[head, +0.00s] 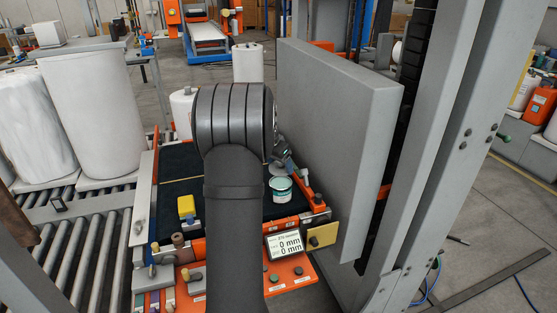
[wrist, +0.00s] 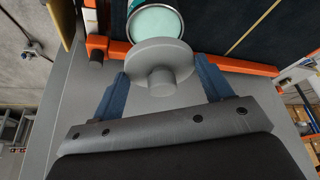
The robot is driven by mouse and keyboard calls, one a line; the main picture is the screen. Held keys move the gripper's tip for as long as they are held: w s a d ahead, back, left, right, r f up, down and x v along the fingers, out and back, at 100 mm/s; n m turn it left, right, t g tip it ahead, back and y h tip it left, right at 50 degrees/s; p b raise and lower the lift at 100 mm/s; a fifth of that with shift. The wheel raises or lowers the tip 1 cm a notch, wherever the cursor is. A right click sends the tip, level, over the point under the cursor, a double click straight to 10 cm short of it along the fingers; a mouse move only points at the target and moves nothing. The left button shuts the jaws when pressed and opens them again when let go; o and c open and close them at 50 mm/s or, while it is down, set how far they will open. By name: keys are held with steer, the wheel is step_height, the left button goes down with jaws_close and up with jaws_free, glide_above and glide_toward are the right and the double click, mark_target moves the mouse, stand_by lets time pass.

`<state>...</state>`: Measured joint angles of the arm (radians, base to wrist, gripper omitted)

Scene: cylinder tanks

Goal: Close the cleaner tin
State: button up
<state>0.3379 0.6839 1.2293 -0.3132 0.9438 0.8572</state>
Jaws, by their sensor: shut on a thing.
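The cleaner tin (head: 280,190) is a small white and teal tin standing on the dark mat, right of my arm. Its top is open, with teal contents showing; in the wrist view the tin (wrist: 155,20) is at the top centre. My gripper (wrist: 163,73) is shut on a grey round lid (wrist: 160,57) with a knob, held between its two blue fingers. The lid overlaps the near edge of the tin's mouth in the wrist view; I cannot tell whether they touch. In the head view my arm hides much of the gripper.
The dark mat (head: 175,205) lies in an orange-edged station. A yellow block (head: 186,207) stands on it at left. A readout (head: 285,244) is in front. A large grey panel (head: 335,130) rises close on the right. White rolls (head: 92,110) stand on the left.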

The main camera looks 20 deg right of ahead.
mark_target(279, 184)
steer(key=shift+f, duration=2.3)
steer(key=shift+f, duration=0.45)
stand_by(0.4)
steer(key=o, duration=0.8)
steer(key=shift+r, duration=3.05)
